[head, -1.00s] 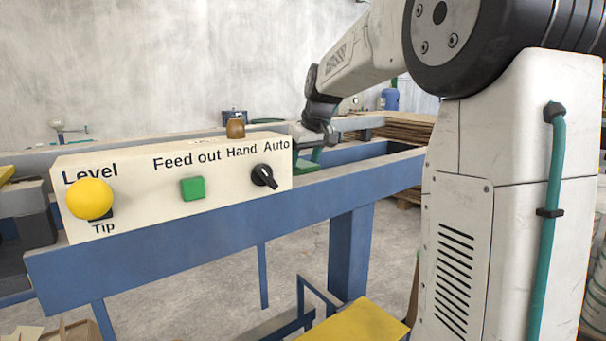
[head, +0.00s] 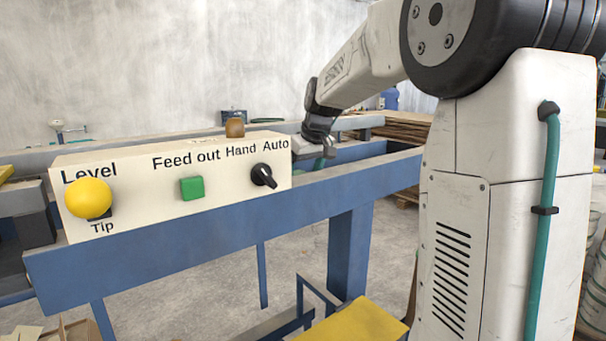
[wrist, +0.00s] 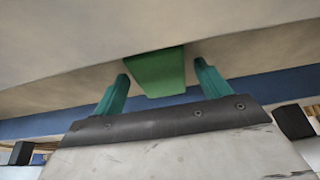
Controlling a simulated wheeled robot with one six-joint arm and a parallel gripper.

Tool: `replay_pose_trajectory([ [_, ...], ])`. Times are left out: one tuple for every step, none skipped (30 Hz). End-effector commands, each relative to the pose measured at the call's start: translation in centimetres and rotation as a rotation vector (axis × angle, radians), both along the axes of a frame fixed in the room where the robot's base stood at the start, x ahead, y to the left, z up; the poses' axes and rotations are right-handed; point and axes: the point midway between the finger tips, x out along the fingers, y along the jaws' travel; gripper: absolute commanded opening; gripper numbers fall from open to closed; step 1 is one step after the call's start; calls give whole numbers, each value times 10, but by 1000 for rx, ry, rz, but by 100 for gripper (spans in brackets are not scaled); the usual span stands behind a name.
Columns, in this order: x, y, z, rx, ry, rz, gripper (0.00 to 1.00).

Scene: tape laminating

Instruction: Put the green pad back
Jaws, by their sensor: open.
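The green pad (wrist: 157,76) shows in the wrist view as a flat green block against a pale cream surface. My gripper (wrist: 161,70) is open, with one teal finger on each side of the pad and a gap on both sides. I cannot tell whether the pad is fixed to the surface or only rests against it. In the head view my gripper (head: 318,162) is at the right end of the cream control box, partly hidden, and the pad cannot be made out there.
The cream control box (head: 130,165) stands on a blue frame (head: 230,215). It carries a yellow knob (head: 88,198), a green Feed out button (head: 191,188) and a black selector switch (head: 264,175).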

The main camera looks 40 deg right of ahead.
Motion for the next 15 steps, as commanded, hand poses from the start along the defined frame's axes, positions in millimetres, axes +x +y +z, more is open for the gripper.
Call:
replay_pose_trajectory([
  [-2, 0, 6, -2, -3, -1, 76],
  [-3, -1, 10, -2, -4, -1, 76],
  [-6, -1, 16, -2, -4, -1, 76],
  [-8, -1, 21, -3, -5, -1, 76],
  [-10, -1, 26, -3, -5, -1, 76],
  [-14, -1, 35, -3, -5, -1, 76],
  [-16, -1, 41, -3, -5, -1, 76],
  [-19, -1, 48, -3, -5, -1, 76],
  [-22, -1, 55, -3, -4, -1, 76],
  [-25, -1, 61, -3, -4, -1, 76],
  [-27, -1, 68, -3, -5, -1, 76],
  [-30, -1, 75, -3, -4, -1, 76],
  [-32, -2, 80, -3, -4, -1, 76],
  [-35, -2, 84, -2, -3, -1, 76],
  [-37, -2, 90, -2, -3, -1, 76],
])
